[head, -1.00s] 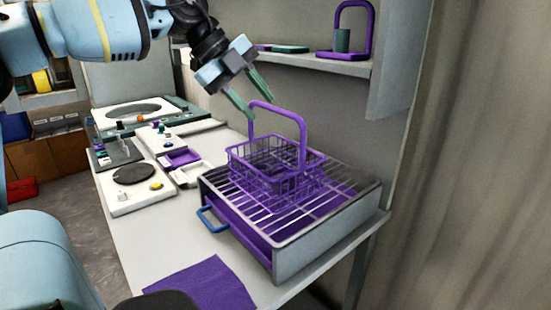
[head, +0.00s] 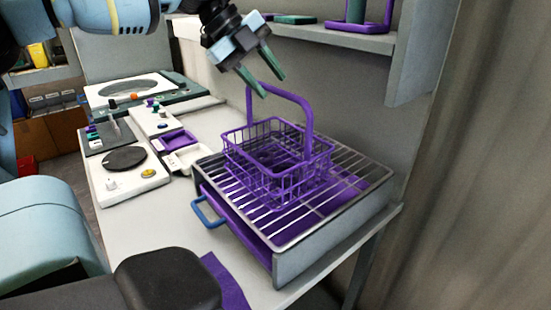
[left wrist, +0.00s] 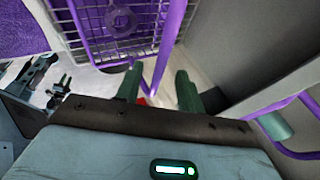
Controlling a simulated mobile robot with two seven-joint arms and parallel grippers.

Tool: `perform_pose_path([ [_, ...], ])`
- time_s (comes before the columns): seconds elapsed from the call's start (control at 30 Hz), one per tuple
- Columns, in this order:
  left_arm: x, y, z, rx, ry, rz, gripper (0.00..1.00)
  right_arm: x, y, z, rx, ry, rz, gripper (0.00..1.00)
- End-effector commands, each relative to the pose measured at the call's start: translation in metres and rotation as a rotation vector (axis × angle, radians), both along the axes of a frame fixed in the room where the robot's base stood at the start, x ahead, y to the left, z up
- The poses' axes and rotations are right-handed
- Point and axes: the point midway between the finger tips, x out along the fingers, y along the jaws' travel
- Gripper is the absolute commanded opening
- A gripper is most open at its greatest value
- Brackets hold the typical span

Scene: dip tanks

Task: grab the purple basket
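The purple wire basket (head: 272,165) stands upright on the metal rack of a tray, its arched purple handle (head: 308,118) raised. My left gripper (head: 273,87) is at the top of the handle, pointing down, with its two green fingers apart. In the left wrist view, the open fingers (left wrist: 158,88) show with a purple handle bar (left wrist: 168,50) running between them. I cannot tell whether they touch it. Part of the basket (left wrist: 112,42) fills the top left there. My right gripper is not in view.
The rack tray (head: 335,245) has a blue handle (head: 207,212) and stands near the table's right edge. A wall shelf (head: 340,38) is behind the gripper. White devices (head: 125,175) occupy the table's left side. A purple cloth (head: 226,283) lies at the front.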

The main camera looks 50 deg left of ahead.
Motion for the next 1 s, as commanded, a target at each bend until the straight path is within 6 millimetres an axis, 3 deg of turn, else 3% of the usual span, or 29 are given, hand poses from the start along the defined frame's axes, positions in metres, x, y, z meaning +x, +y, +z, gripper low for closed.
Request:
perform_pose_path([
  [0.2,0.003,-0.002,-0.006,0.000,-0.001,0.000,0.38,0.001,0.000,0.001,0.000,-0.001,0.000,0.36],
  [0.53,0.022,-0.016,-0.041,0.001,0.001,0.000,0.38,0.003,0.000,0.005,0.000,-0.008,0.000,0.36],
  [0.87,0.025,-0.018,-0.044,0.000,-0.002,0.001,0.38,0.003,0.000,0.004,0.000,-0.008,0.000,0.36],
  [1.0,0.025,-0.018,-0.044,0.000,-0.002,0.001,0.20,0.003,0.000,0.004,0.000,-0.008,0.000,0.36],
])
